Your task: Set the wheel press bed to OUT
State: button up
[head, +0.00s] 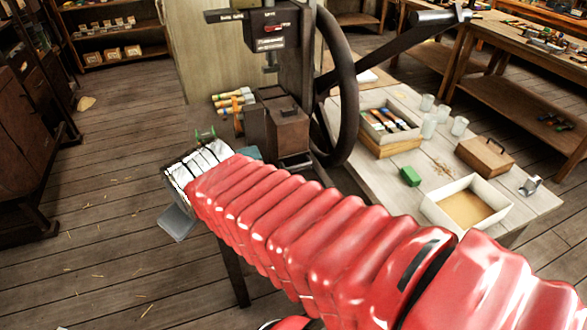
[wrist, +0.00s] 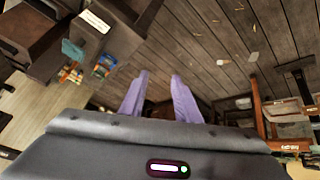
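The wheel press (head: 297,70) stands on the table with a large black handwheel (head: 345,90) on its right side. A brown block (head: 287,126) sits low on the press; I cannot tell whether it is the bed or which position the bed is in. A red part (head: 268,3) and small labels (head: 270,44) are on the upper press. In the wrist view, part of a brown structure (wrist: 40,35) with a white label (wrist: 95,21) shows at upper left. My gripper (wrist: 160,76) has its two fingers apart, with nothing between them. It is left of the press; my red arm hides the table's front.
Brushes (head: 233,99) lie left of the press. The wooden floor (head: 95,200) at left is mostly clear.

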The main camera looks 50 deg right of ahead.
jog(key=w+d+f+n+t+h, duration=0.1)
jog(key=w+d+f, duration=0.15)
jog(key=d, duration=0.35)
jog(key=w+d+f+n+h, duration=0.1)
jog(key=w+d, duration=0.2)
jog(key=d, duration=0.2)
jog(key=n+t+h, duration=0.4)
jog(key=n+t, duration=0.2)
jog(key=n, duration=0.3)
send_near(294, 167)
jog(key=v, duration=0.3)
jog(key=shift+s+a+f, duration=0.1)
jog(key=shift+a+f, duration=0.05)
jog(key=shift+f, duration=0.1)
jog(key=x, duration=1.4)
jog(key=shift+s, duration=0.15)
